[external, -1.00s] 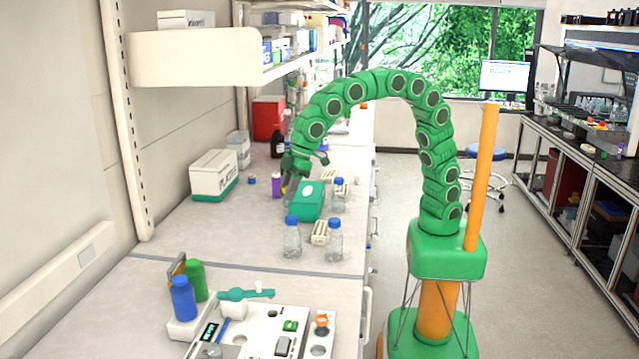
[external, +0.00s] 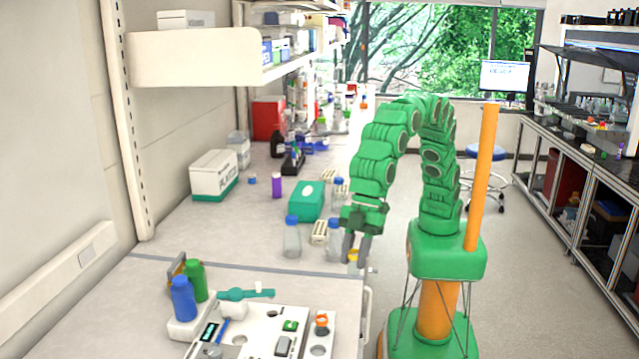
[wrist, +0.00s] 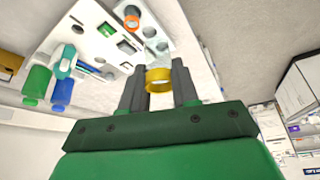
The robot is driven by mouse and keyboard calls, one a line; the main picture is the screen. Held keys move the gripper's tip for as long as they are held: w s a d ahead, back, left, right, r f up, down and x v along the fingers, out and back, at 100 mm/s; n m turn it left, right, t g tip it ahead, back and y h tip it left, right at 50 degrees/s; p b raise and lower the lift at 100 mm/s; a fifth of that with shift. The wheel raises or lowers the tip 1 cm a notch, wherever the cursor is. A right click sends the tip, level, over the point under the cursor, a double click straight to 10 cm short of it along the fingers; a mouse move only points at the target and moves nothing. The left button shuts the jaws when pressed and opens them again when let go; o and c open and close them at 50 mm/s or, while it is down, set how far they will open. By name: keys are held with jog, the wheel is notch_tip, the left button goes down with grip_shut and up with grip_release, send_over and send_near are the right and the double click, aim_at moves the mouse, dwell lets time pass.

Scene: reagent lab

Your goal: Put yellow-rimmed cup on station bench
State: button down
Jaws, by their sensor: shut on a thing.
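The yellow-rimmed cup (wrist: 158,80) is between the two grey fingers of my gripper (wrist: 158,88) in the wrist view. Its yellow ring shows clearly, with a clear body beyond it. In the external view my gripper (external: 356,250) is shut on the cup, whose yellow rim (external: 353,256) shows low between the fingers. The gripper points down near the right edge of the bench (external: 255,285), close to a clear bottle with a blue cap (external: 334,240). I cannot tell how high the cup is above the bench.
A white station panel (external: 262,330) with an orange-ringed cup (external: 321,322) stands at the front. Blue (external: 183,298) and green (external: 196,280) bottles stand at its left. A green box (external: 306,200) and another blue-capped bottle (external: 292,238) are behind. Bare bench lies left of the bottles.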

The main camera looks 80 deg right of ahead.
jog(key=shift+s+a+f, duration=1.65)
jog(key=shift+s+f, duration=0.6)
jog(key=shift+f, duration=0.35)
jog(key=shift+n, duration=0.4)
jog(key=shift+w+a+f, duration=0.9)
jog(key=shift+a+f, duration=0.7)
jog(key=shift+a, duration=0.45)
jog(key=shift+w+a+f, duration=0.95)
jog(key=shift+a+f, duration=0.7)
jog(key=shift+a, duration=0.45)
jog(key=shift+w+a+f, duration=0.9)
jog(key=shift+a+f, duration=0.7)
jog(key=shift+a, duration=0.45)
jog(key=shift+a+f, duration=0.15)
jog(key=shift+f, duration=0.2)
jog(key=shift+w+f, duration=0.1)
jog(key=shift+f, duration=1.3)
jog(key=c, duration=0.8)
grip_release()
jog(key=shift+f, duration=0.1)
jog(key=shift+c, duration=0.2)
